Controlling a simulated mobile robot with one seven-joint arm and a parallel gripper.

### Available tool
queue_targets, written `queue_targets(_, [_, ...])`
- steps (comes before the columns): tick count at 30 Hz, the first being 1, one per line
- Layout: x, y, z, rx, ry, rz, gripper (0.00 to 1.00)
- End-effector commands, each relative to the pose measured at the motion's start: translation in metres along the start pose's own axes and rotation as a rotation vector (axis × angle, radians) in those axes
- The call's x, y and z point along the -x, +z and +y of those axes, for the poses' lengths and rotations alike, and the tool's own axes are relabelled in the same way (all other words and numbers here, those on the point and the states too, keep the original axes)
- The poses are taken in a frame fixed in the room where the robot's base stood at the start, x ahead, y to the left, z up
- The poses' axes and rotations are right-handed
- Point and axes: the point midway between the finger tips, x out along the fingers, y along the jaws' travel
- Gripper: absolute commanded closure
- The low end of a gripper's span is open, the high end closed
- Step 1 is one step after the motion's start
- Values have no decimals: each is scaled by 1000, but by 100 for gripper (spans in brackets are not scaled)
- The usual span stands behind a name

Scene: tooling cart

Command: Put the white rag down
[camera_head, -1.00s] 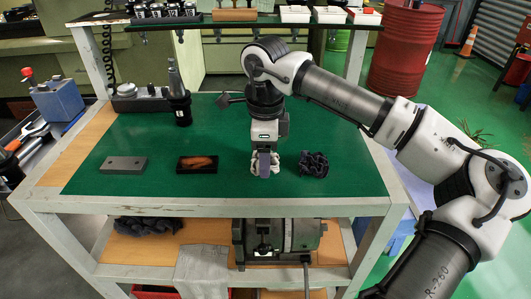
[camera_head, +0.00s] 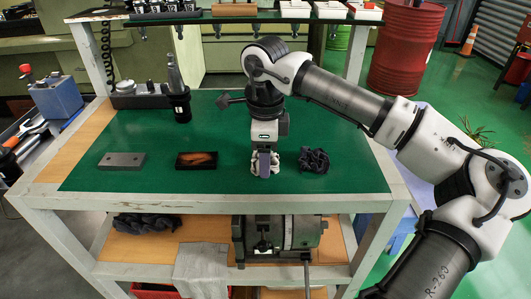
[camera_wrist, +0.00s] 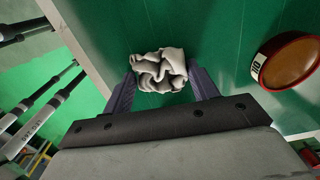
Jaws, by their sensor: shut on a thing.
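The white rag (camera_head: 254,162) is a small crumpled cloth low over the green mat (camera_head: 120,185) on the cart top. In the head view it appears at mat level, but whether it touches the mat is hard to tell. My gripper (camera_head: 265,163) points down and is shut on it, with one finger hiding its middle. In the wrist view the white rag (camera_wrist: 158,69) is bunched between the two fingers of my gripper (camera_wrist: 161,87).
A dark crumpled rag (camera_head: 313,160) lies just right of my gripper. A dark block with an orange sheen (camera_head: 196,160) and a grey block (camera_head: 121,161) lie to the left. A round amber container (camera_wrist: 290,62) shows in the wrist view. The front mat strip is clear.

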Motion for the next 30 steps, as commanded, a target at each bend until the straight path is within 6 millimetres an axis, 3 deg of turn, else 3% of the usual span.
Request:
queue_targets(1, [0, 0, 0, 0, 0, 0, 40])
queue_targets(7, [0, 0, 0, 0, 0, 0, 16])
queue_targets(17, [4, 0, 0, -1, -1, 0, 16])
queue_targets(22, [28, 0, -1, 0, -4, 1, 16])
queue_targets(30, [91, 0, -1, -1, -3, 0, 16])
